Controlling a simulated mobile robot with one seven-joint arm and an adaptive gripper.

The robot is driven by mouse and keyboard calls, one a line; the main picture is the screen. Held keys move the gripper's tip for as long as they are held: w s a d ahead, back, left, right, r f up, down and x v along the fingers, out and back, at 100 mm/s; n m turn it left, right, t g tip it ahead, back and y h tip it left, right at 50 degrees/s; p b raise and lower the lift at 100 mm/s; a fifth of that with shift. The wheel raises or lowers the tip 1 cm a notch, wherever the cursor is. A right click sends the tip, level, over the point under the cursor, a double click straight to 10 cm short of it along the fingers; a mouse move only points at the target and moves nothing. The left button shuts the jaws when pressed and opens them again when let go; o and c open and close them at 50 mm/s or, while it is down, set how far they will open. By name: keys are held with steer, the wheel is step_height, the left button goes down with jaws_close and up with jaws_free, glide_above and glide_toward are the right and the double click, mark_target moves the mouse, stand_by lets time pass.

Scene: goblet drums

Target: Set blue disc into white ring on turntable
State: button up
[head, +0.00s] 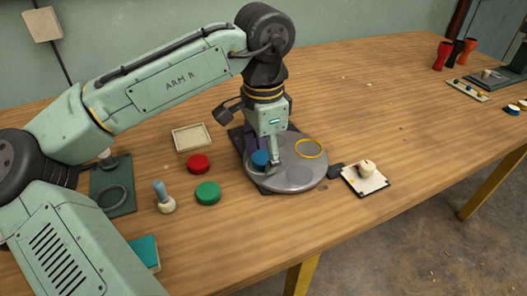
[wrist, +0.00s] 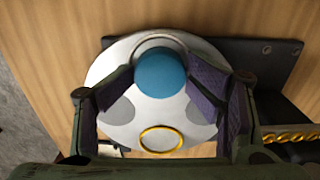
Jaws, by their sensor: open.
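The blue disc (head: 260,158) is at the left part of the grey round turntable (head: 285,184). In the wrist view the blue disc (wrist: 161,72) lies near the far rim of the turntable (wrist: 125,136). A pale arc that may be the white ring (wrist: 158,39) shows just past the disc; I cannot tell whether the disc sits inside it. My gripper (head: 271,157) is low over the turntable. In the wrist view my gripper (wrist: 161,88) is open, its fingers either side of the disc, with gaps visible. A yellow ring outline (wrist: 161,129) is nearer the wrist camera, empty.
A red disc (head: 199,163) and a green disc (head: 208,192) lie left of the turntable. A shallow tray (head: 192,138) is behind them. A white-topped board with a knob (head: 364,178) stands close on the right. Bare table lies beyond it.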

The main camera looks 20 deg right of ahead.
mark_target(263, 157)
steer(key=shift+r, duration=0.1)
step_height(263, 157, up, 13)
steer(key=p, duration=0.1)
stand_by(0.5)
steer(key=shift+r, duration=0.1)
stand_by(1.0)
